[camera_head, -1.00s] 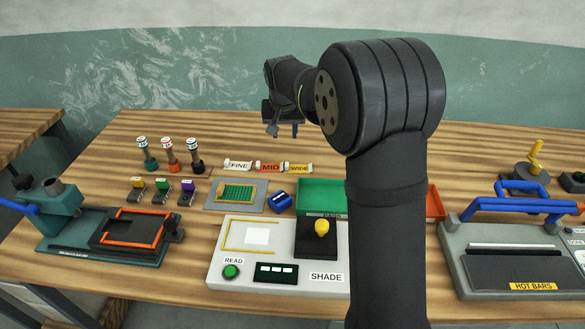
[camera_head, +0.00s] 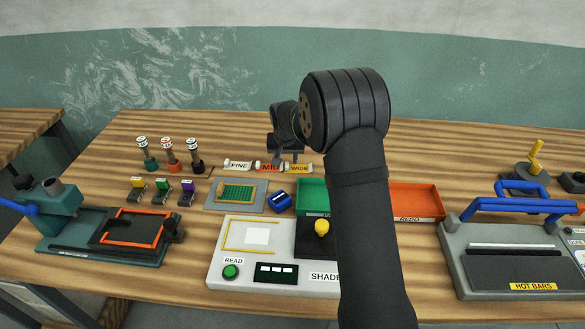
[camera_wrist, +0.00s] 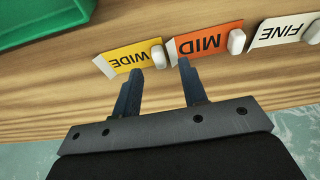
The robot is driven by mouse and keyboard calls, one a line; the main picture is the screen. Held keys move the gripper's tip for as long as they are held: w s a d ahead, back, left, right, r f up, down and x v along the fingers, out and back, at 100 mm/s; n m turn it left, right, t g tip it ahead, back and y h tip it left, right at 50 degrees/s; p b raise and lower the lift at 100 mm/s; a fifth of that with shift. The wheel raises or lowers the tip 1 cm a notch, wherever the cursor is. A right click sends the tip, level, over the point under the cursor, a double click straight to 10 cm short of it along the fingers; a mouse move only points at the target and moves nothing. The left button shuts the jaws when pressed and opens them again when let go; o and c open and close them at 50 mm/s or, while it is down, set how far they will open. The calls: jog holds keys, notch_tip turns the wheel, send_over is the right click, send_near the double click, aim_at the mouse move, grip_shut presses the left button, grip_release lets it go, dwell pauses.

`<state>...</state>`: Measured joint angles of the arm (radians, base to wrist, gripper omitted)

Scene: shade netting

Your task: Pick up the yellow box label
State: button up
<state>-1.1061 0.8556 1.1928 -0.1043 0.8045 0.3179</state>
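The yellow label (camera_head: 301,168), marked WIDE, lies on the bench at the right end of a row of three labels. In the wrist view the yellow label (camera_wrist: 128,58) lies just beyond my left finger, with a pale tab at its right end. My gripper (camera_wrist: 160,80) is open and empty, its fingers apart. Its right finger points at the near left corner of the orange MID label (camera_wrist: 208,42). In the head view my gripper (camera_head: 284,160) hangs over the label row, partly covering the orange label; its height above the bench is hard to tell.
A white FINE label (camera_wrist: 284,29) lies beyond the orange one. Three stamps (camera_head: 170,155) stand left of the labels. Bare bench lies behind the row.

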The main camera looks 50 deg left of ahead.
aim_at(297, 166)
jog(key=x, duration=0.2)
jog(key=shift+w+a+f, duration=0.1)
jog(key=shift+w+f, duration=0.05)
jog(key=shift+f, duration=0.25)
jog(key=shift+c, duration=0.5)
grip_shut()
jog(key=shift+r, duration=0.1)
